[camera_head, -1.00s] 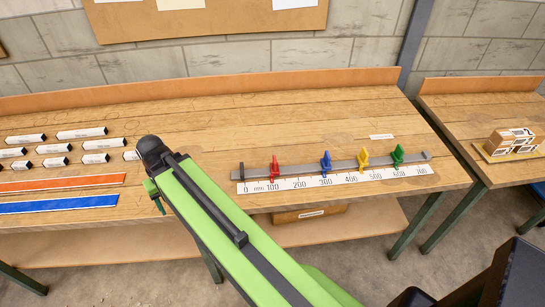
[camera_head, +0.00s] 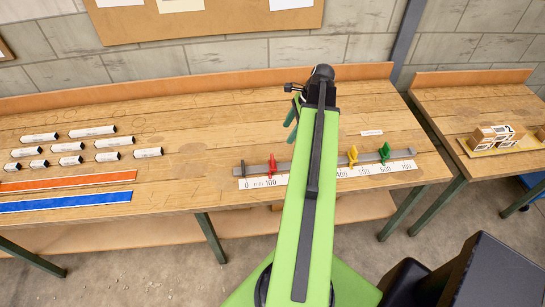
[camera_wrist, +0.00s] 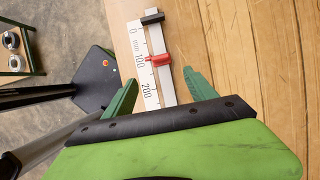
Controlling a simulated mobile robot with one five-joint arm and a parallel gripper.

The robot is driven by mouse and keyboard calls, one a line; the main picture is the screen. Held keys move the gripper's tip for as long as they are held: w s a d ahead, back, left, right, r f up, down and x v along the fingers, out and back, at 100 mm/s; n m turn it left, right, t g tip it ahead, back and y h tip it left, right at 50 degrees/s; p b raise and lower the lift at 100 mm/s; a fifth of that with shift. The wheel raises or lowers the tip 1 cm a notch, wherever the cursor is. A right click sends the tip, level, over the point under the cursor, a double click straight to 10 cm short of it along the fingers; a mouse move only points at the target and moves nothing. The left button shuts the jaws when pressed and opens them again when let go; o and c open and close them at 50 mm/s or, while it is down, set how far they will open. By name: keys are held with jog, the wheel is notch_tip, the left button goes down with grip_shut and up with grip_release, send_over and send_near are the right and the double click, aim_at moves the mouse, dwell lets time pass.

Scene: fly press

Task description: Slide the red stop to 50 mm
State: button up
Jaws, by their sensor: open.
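The red stop (camera_head: 272,165) stands on the grey rail (camera_head: 257,171), beside the 100 mark of the white scale (camera_head: 259,183). It also shows in the wrist view (camera_wrist: 159,60), close to the 100 label. My gripper (camera_wrist: 160,77) is open and empty in the wrist view, with its green fingers spread on either side of the rail and scale. The red stop is just ahead of the fingertips, not clasped. In the head view my green gripper fingers (camera_head: 292,112) show beyond the rail, and my arm covers the rail's middle.
The yellow stop (camera_head: 352,156) and green stop (camera_head: 384,152) stand farther right on the rail. A dark end block (camera_wrist: 152,17) closes the zero end. Several white labelled blocks (camera_head: 92,131) and orange and blue strips (camera_head: 66,201) lie left. The bench behind the rail is mostly clear.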

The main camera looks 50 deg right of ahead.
aim_at(273, 157)
jog(key=b+x, duration=1.4)
jog(key=x, duration=0.2)
jog(key=shift+f, duration=0.35)
grip_shut()
